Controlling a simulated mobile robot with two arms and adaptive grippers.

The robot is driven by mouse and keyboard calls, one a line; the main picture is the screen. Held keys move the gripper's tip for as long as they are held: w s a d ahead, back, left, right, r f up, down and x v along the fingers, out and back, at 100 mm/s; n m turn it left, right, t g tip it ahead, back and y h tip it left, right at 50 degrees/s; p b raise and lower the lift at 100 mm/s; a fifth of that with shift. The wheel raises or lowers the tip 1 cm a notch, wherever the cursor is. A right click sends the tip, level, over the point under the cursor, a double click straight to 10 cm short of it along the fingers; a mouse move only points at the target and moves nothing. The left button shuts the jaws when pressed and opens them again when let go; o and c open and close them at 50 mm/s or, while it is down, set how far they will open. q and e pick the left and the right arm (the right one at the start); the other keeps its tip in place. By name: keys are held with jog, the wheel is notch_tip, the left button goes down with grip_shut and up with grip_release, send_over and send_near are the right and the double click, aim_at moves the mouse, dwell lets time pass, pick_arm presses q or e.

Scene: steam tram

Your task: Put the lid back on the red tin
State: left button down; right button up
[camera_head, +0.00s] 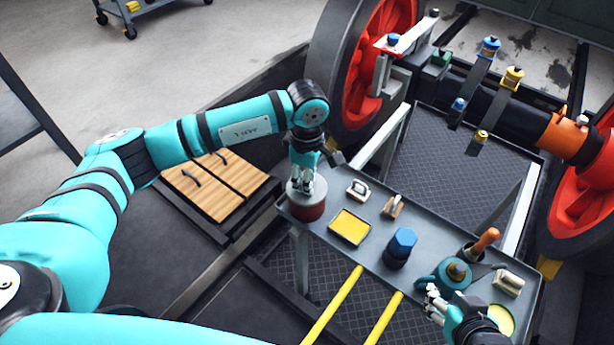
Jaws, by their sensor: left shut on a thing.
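The red tin (307,212) stands at the left end of the grey tray table, near its corner. A pale grey round lid (294,197) is on or just above the tin's top; I cannot tell whether it is fully seated. My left gripper (303,187) points straight down over the tin, shut on the lid, and hides its middle. My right gripper (433,300) is at the table's front right, beside a teal round can (456,271). Its fingers are small and partly overlapped, so I cannot tell whether they are open.
On the table (375,262) are a yellow pad (350,227), a dark blue capped jar (401,245), a white-handled block (357,189), a small wooden-topped item (393,206) and an orange-handled tool (484,241). A large red wheel (375,50) stands behind. Yellow rails (335,305) run in front.

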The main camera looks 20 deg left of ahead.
pick_arm(q)
jog(key=c, duration=0.6)
grip_release()
jog(key=shift+o, duration=0.2)
jog(key=shift+r, duration=0.1)
pick_arm(e)
jog(key=shift+s, duration=0.1)
